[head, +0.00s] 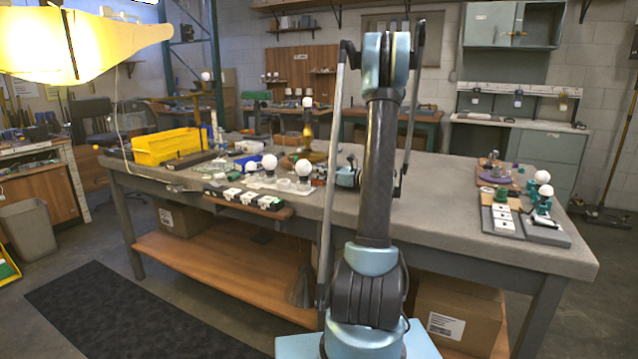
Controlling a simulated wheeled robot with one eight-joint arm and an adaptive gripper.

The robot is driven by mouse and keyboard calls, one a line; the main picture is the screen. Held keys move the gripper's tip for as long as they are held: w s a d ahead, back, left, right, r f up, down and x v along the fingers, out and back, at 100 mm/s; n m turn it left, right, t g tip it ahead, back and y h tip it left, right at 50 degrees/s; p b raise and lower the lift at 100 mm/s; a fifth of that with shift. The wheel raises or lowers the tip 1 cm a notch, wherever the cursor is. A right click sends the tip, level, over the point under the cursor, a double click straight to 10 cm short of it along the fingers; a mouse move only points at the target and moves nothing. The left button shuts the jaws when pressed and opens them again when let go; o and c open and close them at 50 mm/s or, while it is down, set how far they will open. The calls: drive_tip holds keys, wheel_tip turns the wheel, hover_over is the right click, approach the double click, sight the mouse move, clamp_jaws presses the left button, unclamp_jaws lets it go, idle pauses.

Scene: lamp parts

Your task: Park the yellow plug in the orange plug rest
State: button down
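I cannot make out the yellow plug or the orange plug rest in the head view; they are too small or hidden, perhaps by my arm. My arm stands upright in front of the table and covers part of its middle. A small light blue and dark piece, which looks like my gripper (348,177), shows just left of the arm over the tabletop. Its fingers are too small and too covered to read, and I see nothing clearly held in it.
The grey worktable (440,215) has clear room right of my arm. A yellow bin (165,146) stands at its left end. A brass-coloured lamp (308,130), white bulbs (303,167) and several small parts lie left of my arm. A grey tray (505,223) lies at the right end.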

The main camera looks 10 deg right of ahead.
drive_tip(key=c, duration=1.4)
unclamp_jaws()
drive_tip(key=shift+d, duration=0.1)
